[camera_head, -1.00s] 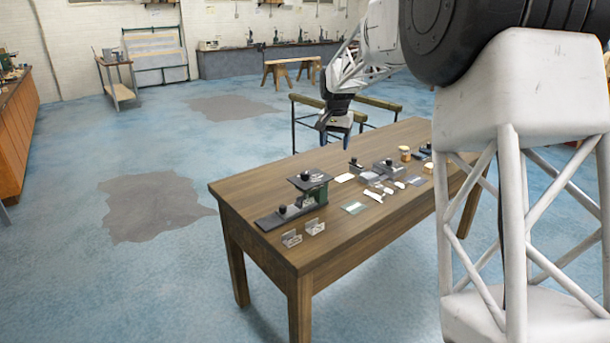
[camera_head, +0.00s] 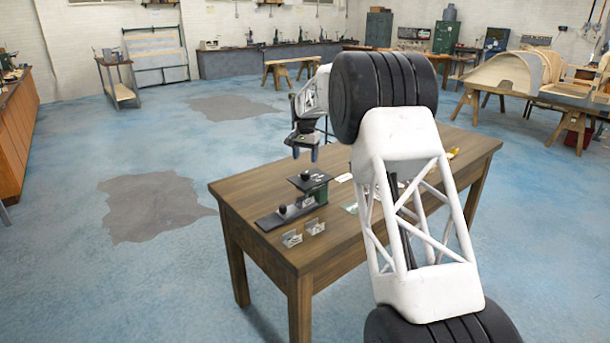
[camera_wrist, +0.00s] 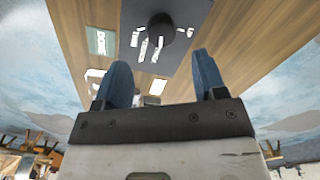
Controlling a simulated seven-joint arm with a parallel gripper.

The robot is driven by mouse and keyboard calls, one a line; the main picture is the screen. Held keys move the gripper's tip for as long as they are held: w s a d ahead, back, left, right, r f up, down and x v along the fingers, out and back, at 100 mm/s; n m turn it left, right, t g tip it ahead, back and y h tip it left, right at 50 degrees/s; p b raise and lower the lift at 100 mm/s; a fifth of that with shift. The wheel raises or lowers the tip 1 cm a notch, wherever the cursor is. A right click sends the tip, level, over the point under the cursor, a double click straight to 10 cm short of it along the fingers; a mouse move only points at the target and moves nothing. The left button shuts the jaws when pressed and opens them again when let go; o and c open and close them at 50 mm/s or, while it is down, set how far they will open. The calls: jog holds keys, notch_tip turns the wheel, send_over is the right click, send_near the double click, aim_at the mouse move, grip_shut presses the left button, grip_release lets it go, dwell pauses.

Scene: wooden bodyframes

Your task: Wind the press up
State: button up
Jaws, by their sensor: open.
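The press (camera_head: 312,190) stands near the left end of the wooden table. It has a dark top plate with a round black knob, a green body and a long dark base with another knob. In the wrist view, the dark plate (camera_wrist: 183,50) with pale marks and its black knob (camera_wrist: 161,24) show at the top, beyond my fingertips. My gripper (camera_head: 306,154) points down above the press, apart from it. Its two blue fingers (camera_wrist: 162,70) are spread with nothing between them.
Two small clear holders (camera_head: 303,233) sit by the front edge of the wooden table (camera_head: 262,180), near the press base. My own arm hides much of the table's right part. Small flat pieces (camera_wrist: 102,41) lie beside the press in the wrist view.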

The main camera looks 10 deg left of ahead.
aim_at(305, 173)
jog(key=shift+a+f, duration=0.1)
dwell(0.3)
jog(key=shift+f, duration=3.85)
jog(key=shift+c, duration=0.3)
jog(key=c, duration=0.9)
